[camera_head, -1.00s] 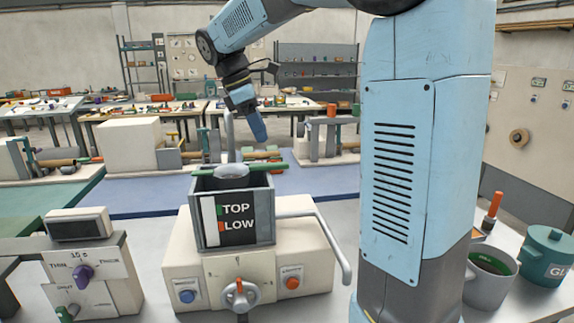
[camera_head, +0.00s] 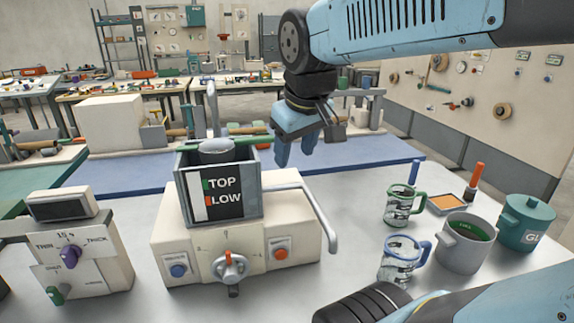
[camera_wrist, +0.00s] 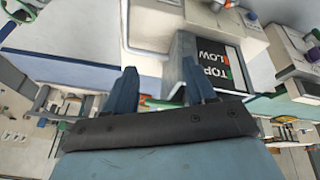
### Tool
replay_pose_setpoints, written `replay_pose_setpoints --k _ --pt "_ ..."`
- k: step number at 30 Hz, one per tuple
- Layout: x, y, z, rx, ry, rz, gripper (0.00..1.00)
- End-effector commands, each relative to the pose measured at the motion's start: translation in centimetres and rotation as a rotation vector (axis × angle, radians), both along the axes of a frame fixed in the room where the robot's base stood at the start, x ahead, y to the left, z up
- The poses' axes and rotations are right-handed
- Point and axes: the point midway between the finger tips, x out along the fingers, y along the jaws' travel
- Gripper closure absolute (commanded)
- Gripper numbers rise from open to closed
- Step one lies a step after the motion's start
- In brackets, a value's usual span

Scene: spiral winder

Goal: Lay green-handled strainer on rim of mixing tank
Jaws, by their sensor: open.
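The mixing tank (camera_head: 187,198) is a grey open box with a TOP/LOW label, on a cream machine; it also shows in the wrist view (camera_wrist: 181,52). The green-handled strainer (camera_head: 217,150) lies across its rim, with a grey round bowl at the tank mouth. Its green handle (camera_head: 250,140) reaches past the right side of the rim. My gripper (camera_head: 297,152) is open and empty, to the right of the tank, apart from the strainer in the head view. In the wrist view, a green bar (camera_wrist: 158,102) shows between the fingers of my gripper (camera_wrist: 160,88), partly hidden.
A bent grey lever (camera_head: 318,215) stands at the machine's right. Two clear mugs, green-handled (camera_head: 399,207) and blue-handled (camera_head: 398,260), stand on the right with a grey pot (camera_head: 462,250) and a teal pot (camera_head: 527,222). A control box (camera_head: 80,255) stands left. The bench behind is partly clear.

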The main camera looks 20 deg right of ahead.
Motion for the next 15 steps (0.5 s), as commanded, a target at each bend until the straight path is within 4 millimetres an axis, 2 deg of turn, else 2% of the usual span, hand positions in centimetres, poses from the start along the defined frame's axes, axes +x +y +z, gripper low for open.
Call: replay_pose_setpoints --k 1,6,15 --pt "-0.9 -0.1 -0.5 0.03 -0.025 -0.04 0.45" --pt "-2.6 0.2 -1.8 0.112 -0.083 -0.147 0.45" --pt "-3.1 0.4 -2.3 0.146 -0.106 -0.191 0.45"
